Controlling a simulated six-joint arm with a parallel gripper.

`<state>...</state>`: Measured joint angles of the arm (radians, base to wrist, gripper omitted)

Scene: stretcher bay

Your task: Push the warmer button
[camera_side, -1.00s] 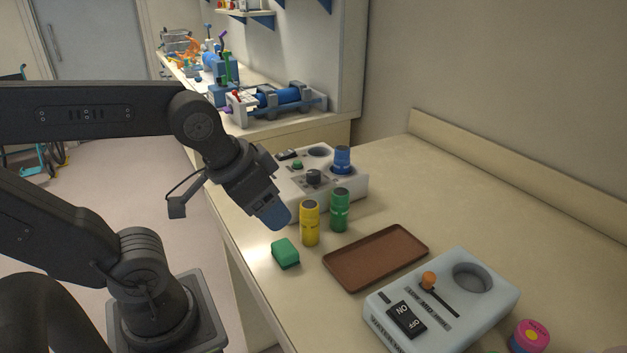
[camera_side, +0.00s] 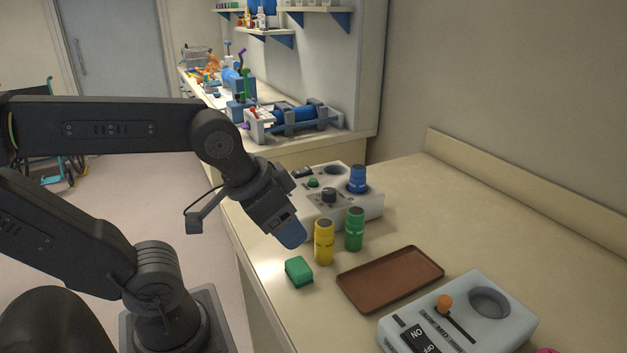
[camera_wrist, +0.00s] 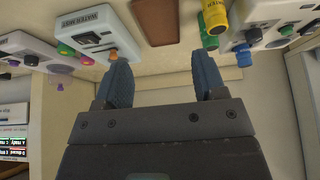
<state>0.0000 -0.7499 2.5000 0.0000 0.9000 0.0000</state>
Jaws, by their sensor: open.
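A white control box (camera_side: 352,211) stands at the back of the table in the side view. Its top carries a small green button (camera_side: 313,183), a black knob (camera_side: 329,195) and a round well. No warmer label is readable, so I cannot tell whether this button is the warmer's. My gripper (camera_side: 291,235) is pointed down in front of the box, left of the yellow bottle (camera_side: 324,241) in the picture. In the wrist view its two blue fingers (camera_wrist: 162,78) are spread apart with nothing between them.
A green bottle (camera_side: 354,229) and a blue bottle (camera_side: 357,179) are near the box. A green block (camera_side: 298,272) lies at the table's left edge. A brown tray (camera_side: 389,280) and a pale box (camera_side: 492,329) with an ON/OFF switch are nearer the camera.

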